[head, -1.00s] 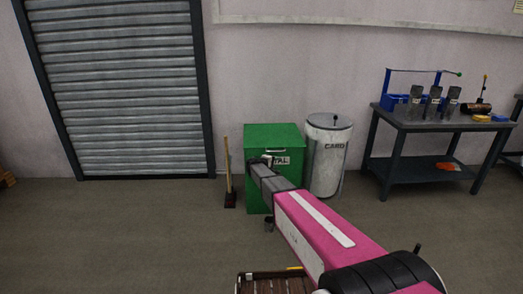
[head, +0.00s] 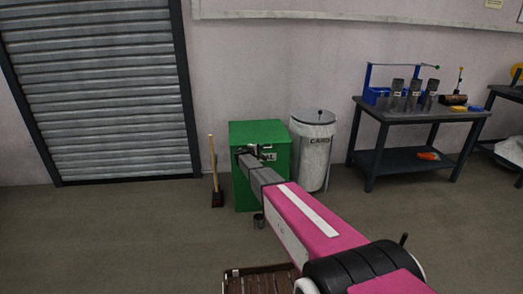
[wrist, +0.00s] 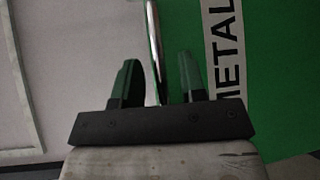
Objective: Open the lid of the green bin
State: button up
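The green bin (head: 262,133) stands against the wall, its lid down. Its front carries a METAL label, partly hidden by my gripper in the head view; the label (wrist: 224,60) also shows in the wrist view. My gripper (head: 249,154) is at the upper front of the bin. In the wrist view its two dark fingers (wrist: 160,75) are apart, with a shiny metal handle bar (wrist: 153,40) between them. Gaps show on both sides of the bar, so it is not gripped.
A whitish CARD bin (head: 314,150) stands close at the right. A broom (head: 214,170) leans at the left. A workbench (head: 425,118) with tubes stands further right. A small dark cup-like object (head: 258,220) is below the arm. Floor at the left is clear.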

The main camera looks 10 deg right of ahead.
jog(key=shift+w+d+f, duration=0.1)
jog(key=shift+w+d, duration=0.4)
jog(key=shift+d, duration=0.05)
jog(key=shift+c, duration=0.3)
grip_shut()
jog(key=r, duration=0.6)
jog(key=shift+w+r, duration=0.2)
jog(key=shift+r, duration=0.05)
